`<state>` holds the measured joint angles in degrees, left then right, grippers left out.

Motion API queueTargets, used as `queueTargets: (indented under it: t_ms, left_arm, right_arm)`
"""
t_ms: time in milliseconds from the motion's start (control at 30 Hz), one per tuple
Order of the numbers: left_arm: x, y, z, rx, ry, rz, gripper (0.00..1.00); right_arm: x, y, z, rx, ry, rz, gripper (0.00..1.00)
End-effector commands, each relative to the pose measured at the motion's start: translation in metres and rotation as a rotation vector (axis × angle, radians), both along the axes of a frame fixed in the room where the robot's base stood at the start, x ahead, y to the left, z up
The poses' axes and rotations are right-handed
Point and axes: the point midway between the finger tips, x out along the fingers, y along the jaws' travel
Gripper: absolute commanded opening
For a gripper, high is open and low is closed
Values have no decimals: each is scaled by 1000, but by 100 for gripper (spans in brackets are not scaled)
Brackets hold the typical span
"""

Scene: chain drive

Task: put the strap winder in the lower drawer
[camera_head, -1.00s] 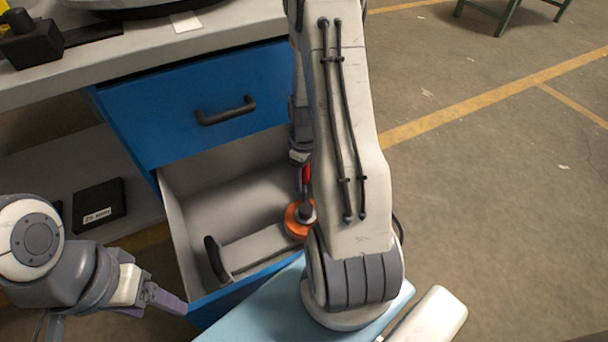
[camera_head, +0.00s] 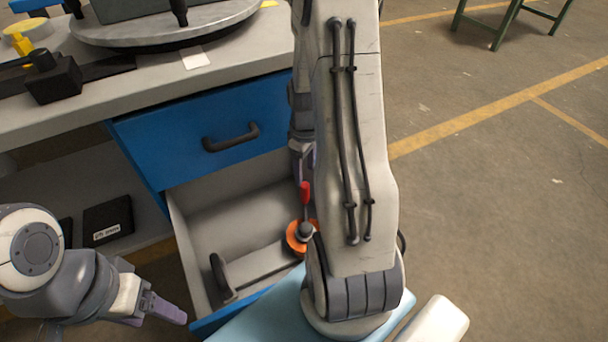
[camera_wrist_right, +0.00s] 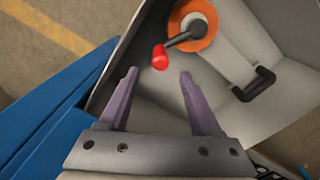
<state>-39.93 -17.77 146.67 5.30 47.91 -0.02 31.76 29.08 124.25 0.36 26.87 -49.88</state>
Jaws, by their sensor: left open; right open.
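The strap winder lies inside the open lower drawer (camera_head: 185,235), near its front. Its orange disc (camera_head: 296,240), red crank knob (camera_head: 304,193) and black end handle (camera_head: 220,276) show in the head view. In the right wrist view the orange disc (camera_wrist_right: 205,48), red knob (camera_wrist_right: 160,58) and black handle (camera_wrist_right: 262,86) are also clear. My right gripper (camera_wrist_right: 158,74) is open and empty, with the red knob just beyond its fingertips. My right arm hides part of the drawer's right side in the head view. My left gripper (camera_head: 166,308) is outside the drawer at its left.
The blue upper drawer (camera_head: 225,128) is shut above the open one. The worktop (camera_head: 150,85) carries a round turntable (camera_head: 170,30) and a black block (camera_head: 54,80). A black labelled box (camera_head: 108,220) lies on a shelf at left.

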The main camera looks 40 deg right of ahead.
Motion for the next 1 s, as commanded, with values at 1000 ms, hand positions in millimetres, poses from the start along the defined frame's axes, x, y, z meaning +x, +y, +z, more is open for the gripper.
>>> queueTargets:
  t_ms: [1000]
  left_arm:
    - [0, 0, 3, 0, 0, 0, 69]
  right_arm:
    - [-130, 312, 141, 74, -27, 305, 65]
